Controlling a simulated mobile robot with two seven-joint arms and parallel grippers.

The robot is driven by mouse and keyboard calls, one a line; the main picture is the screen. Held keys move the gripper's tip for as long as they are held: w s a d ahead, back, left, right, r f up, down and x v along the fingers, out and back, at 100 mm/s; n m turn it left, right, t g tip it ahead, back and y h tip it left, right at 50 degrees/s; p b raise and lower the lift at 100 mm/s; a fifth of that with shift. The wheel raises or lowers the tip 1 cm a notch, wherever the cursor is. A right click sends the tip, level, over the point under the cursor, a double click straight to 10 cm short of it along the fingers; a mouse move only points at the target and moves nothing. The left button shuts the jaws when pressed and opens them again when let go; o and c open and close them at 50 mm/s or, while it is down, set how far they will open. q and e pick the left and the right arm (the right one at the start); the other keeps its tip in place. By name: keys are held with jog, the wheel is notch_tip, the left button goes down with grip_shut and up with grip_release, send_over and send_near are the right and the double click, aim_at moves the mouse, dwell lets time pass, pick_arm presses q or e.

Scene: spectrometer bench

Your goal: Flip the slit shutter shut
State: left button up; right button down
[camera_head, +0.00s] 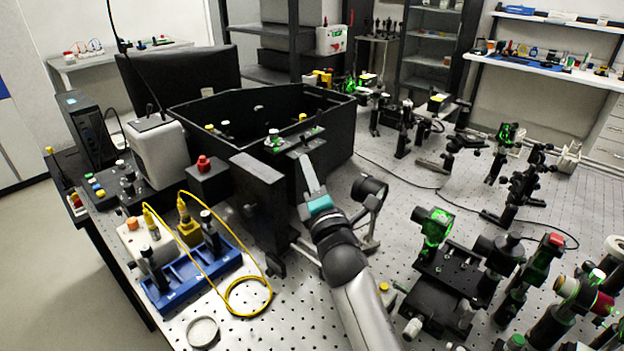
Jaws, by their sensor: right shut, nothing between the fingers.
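The black open-topped spectrometer box (338,138) stands left of centre, and a dark plate (258,172) stands at its near side. My right gripper (304,160) reaches in from the bottom, with a teal part near its fingers. Its fingers are shut and empty, and point up at the near wall of the box, right of the dark plate. I cannot make out the slit shutter: it is small or hidden around the fingers, so I cannot tell its position or whether the fingers touch it. My left gripper is out of view.
A round black optic mount (369,193) stands close to the right of my gripper. A blue tray (205,268) with a yellow cable (248,311) lies at the left. Several optic mounts crowd the right side. Bare perforated bench (405,195) shows between them.

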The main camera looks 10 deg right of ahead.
aim_at(301, 151)
jog(key=shift+x, duration=2.5)
jog(key=shift+r+m+p, duration=0.15)
jog(key=shift+m+p, duration=0.25)
jog(key=shift+p, duration=0.2)
jog(key=shift+g, duration=0.3)
jog(key=m+g+p, duration=0.1)
jog(key=m+p, duration=0.1)
jog(key=p, duration=0.3)
jog(key=w+d+r+m+g+p, duration=0.1)
jog(key=m+g+p, duration=0.1)
jog(key=p, duration=0.4)
jog(key=d+r+m+g+p, duration=0.1)
jog(key=m+p, duration=0.2)
jog(key=p, duration=0.2)
jog(key=shift+w+d+r+h+p, duration=0.2)
jog(key=shift+w+h+p, duration=0.1)
jog(key=shift+p, duration=0.1)
jog(key=shift+s, duration=0.1)
